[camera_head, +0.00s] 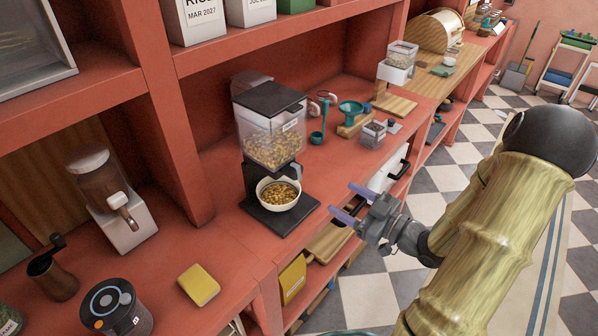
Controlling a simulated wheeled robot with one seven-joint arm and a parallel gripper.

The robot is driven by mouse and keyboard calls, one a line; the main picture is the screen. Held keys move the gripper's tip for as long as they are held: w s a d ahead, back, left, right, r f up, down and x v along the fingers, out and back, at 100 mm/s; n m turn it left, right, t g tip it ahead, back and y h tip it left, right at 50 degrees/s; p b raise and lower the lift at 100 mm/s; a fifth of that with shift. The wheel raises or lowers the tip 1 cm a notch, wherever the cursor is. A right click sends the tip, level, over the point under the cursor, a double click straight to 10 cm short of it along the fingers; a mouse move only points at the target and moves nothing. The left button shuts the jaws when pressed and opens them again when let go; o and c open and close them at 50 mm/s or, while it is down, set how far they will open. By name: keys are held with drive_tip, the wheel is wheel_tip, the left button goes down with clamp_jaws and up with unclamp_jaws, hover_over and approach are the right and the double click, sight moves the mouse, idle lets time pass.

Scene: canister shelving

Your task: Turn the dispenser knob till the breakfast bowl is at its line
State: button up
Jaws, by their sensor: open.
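The dispenser (268,128) stands on the red shelf, with a clear hopper of brown and yellow cereal under a dark lid. The breakfast bowl (278,195), pale and round, sits on the dispenser's dark base (257,220) below the hopper and holds cereal. Its line cannot be made out. A grey part (297,171) at the right of the dispenser, just above the bowl, may be the knob. My gripper (347,203) is open and empty, to the right of the bowl and apart from it, its two purple fingers pointing left toward the dispenser.
A red upright post (175,110) stands left of the dispenser. A teal funnel (350,108) and a small clear container (373,133) stand behind right. A yellow sponge-like block (199,284) lies at front left. Checkered floor is open at right.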

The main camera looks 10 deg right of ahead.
sight(300, 174)
drive_tip(key=p+x, duration=0.3)
drive_tip(key=x, duration=1.1)
drive_tip(key=shift+w+a, duration=0.15)
drive_tip(key=shift+w+a+f, duration=0.1)
drive_tip(key=shift+w+a, duration=0.1)
drive_tip(key=shift+w, duration=0.2)
drive_tip(key=shift+s, duration=0.2)
drive_tip(key=c, duration=1)
drive_tip(key=shift+o, duration=0.2)
drive_tip(key=shift+w+m+p, duration=0.1)
drive_tip(key=shift+m+p, duration=0.55)
drive_tip(key=shift+m, duration=1.85)
drive_tip(key=o, duration=1)
drive_tip(key=shift+c, duration=0.2)
